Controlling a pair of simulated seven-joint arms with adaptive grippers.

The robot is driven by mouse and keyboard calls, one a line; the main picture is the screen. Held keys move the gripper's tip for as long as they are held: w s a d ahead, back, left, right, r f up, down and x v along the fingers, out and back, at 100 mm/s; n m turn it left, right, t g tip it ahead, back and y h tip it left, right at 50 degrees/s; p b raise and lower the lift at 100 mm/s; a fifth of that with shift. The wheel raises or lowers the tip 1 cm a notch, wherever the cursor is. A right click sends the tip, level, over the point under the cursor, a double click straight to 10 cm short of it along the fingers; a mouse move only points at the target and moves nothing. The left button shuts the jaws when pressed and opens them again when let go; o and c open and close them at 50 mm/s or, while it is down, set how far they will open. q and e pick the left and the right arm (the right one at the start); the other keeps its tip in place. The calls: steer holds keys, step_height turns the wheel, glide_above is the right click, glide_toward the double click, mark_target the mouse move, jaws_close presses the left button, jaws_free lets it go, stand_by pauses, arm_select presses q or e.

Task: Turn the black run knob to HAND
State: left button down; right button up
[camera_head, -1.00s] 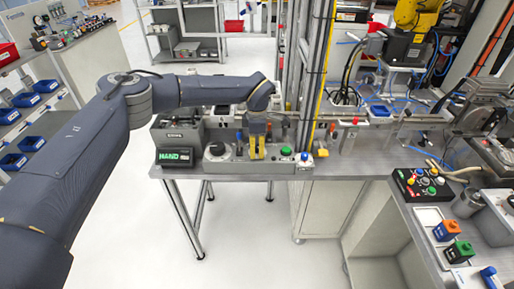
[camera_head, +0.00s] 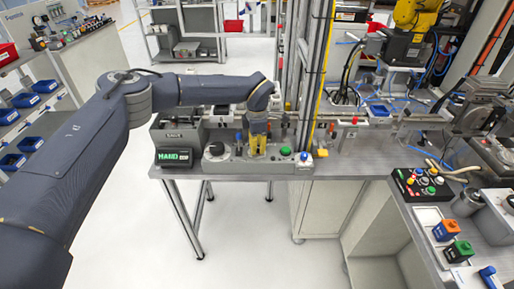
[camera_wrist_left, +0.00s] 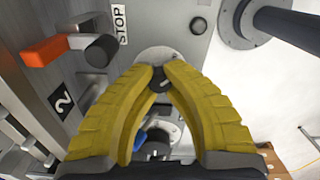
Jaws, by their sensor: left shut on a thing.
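The black run knob (camera_wrist_left: 160,79) sits on a round pale plate on the grey control box, in the middle of the left wrist view. My left gripper (camera_wrist_left: 160,74) has its yellow fingertips closed on the knob from both sides, so only part of the knob shows. In the head view my left gripper (camera_head: 258,147) points down at the control box (camera_head: 235,165), and its fingers hide the knob. A small display (camera_head: 175,157) left of the box shows green letters that read HAND. My right gripper is not in view.
A green button (camera_head: 285,151) and a blue-topped button (camera_head: 304,156) are right of my gripper. A black round knob (camera_head: 216,148) is to its left. The left wrist view shows an orange-ended lever (camera_wrist_left: 48,51) and a STOP label (camera_wrist_left: 119,24) close by.

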arm_select(q)
steer(key=shift+a+n, duration=0.15)
steer(key=shift+n, duration=0.15)
steer(key=c, duration=1.2)
jaws_free()
step_height(320, 180, up, 12)
